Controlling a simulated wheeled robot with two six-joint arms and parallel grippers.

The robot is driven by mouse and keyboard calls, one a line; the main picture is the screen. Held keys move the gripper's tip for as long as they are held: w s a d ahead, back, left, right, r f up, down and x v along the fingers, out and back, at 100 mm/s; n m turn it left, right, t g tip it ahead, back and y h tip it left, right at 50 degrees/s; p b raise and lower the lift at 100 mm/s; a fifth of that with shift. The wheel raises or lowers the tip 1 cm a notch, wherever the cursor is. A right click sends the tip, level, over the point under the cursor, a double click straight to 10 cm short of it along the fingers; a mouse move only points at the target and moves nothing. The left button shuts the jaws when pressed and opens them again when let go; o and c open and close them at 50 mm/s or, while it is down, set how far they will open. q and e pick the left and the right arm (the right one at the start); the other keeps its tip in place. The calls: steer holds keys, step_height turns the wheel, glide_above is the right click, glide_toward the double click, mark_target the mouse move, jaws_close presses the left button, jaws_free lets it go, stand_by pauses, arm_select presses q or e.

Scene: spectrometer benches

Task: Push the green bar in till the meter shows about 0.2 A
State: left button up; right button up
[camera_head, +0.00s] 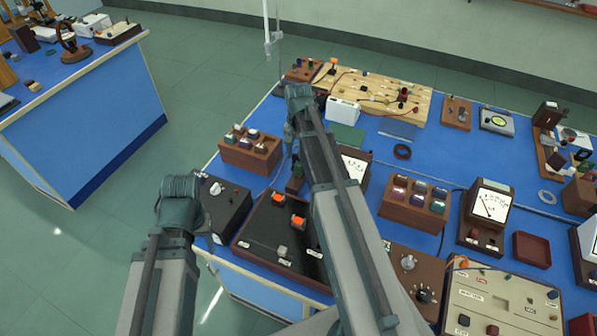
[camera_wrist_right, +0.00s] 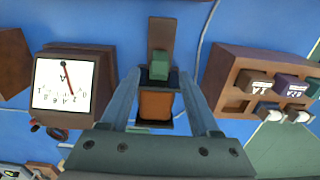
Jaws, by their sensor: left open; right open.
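My right gripper (camera_wrist_right: 157,78) is open. Its fingers stand on both sides of the orange block, with the tips beside the green bar. The meter (camera_wrist_right: 63,87) has a white dial and shows upside down. Its red needle stands partway along the scale; I cannot read its value.
A brown box with coloured plugs (camera_head: 250,150) stands left of my right arm, and shows in the wrist view (camera_wrist_right: 262,68). A black-topped box (camera_head: 262,240) with orange switches is in front. A second plug box (camera_head: 414,203) and meter (camera_head: 488,205) stand to the right.

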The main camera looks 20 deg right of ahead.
mark_target(299, 163)
step_height(299, 163, down, 5)
steer(key=b, duration=0.3)
steer(key=shift+r+b, duration=0.1)
steer(key=shift+b, duration=0.25)
jaws_close()
stand_by(1.0)
